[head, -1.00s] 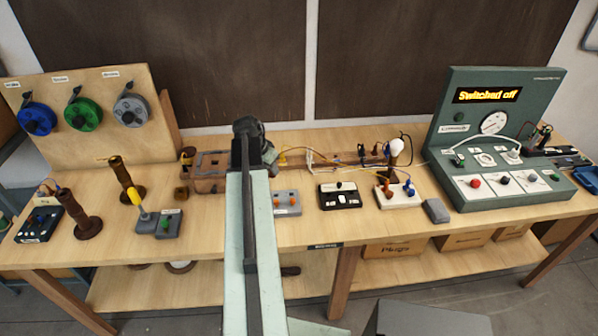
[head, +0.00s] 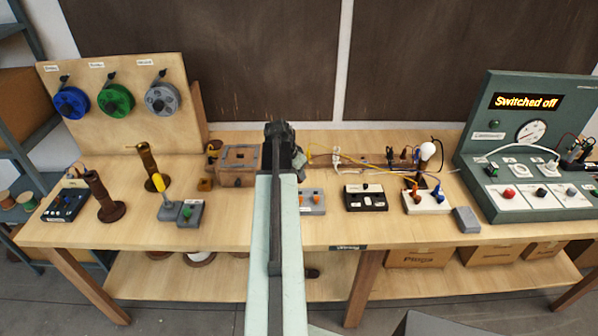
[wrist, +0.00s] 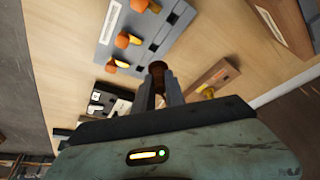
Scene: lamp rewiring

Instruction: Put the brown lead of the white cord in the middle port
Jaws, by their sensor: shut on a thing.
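In the wrist view my gripper (wrist: 160,87) is shut on a small dark brown piece (wrist: 157,69) that sticks out between the fingertips. It looks like the brown lead, but its cord cannot be followed. The grey terminal block (wrist: 147,35) lies past the fingertips, with a row of black square ports beside orange levers. The held piece is near the block's lower end; I cannot tell contact. In the head view the grey block (head: 312,203) sits just right of my arm, which hides my fingertips. A white cord (head: 337,158) lies behind it.
A wooden block with a brass part (wrist: 214,82) is close right of the fingers. A black switch block (head: 365,198) and a white block with blue and orange levers (head: 427,203) stand to the right. A brown wooden box (head: 238,176) stands left of my arm.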

